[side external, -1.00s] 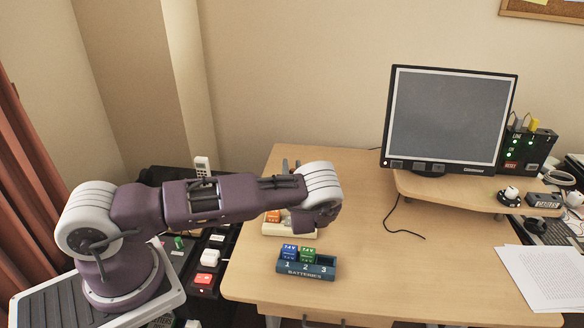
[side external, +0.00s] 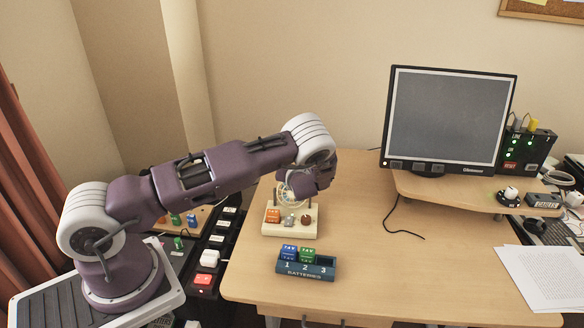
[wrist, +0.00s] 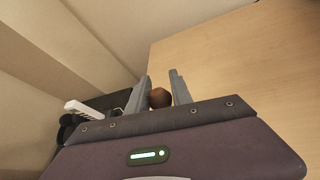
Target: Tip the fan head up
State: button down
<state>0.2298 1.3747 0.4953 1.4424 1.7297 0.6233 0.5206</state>
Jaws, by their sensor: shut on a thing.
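In the side external view the fan has a cream base (side external: 290,234) on the desk, with an orange block (side external: 272,216), a grey part and a brown knob (side external: 306,220) on it. The pale round fan head cage (side external: 287,198) stands above the base, partly hidden by my wrist. In the wrist view my gripper (wrist: 161,74) has a round brown knob (wrist: 160,98) between its two grey fingers, and it is shut on it. The side view hides the fingertips and that grip, so I cannot tell the head's exact tilt.
A blue battery holder (side external: 318,269) with a blue and a green block stands in front of the fan. A monitor (side external: 449,118) on a wooden riser is at the right, with a cable on the desk. The middle of the desk (side external: 370,270) is clear.

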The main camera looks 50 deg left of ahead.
jog(key=shift+w+a+f+g+h, duration=0.25)
jog(key=shift+f+g+h, duration=0.3)
jog(key=shift+h, duration=0.2)
jog(key=shift+w+a+f+g+h, duration=0.25)
jog(key=shift+f+g+h, duration=0.25)
jog(key=shift+h, duration=0.25)
jog(key=c, duration=1.1)
grip_release()
jog(key=shift+c, duration=0.2)
jog(key=v, duration=0.7)
jog(key=shift+r, duration=0.1)
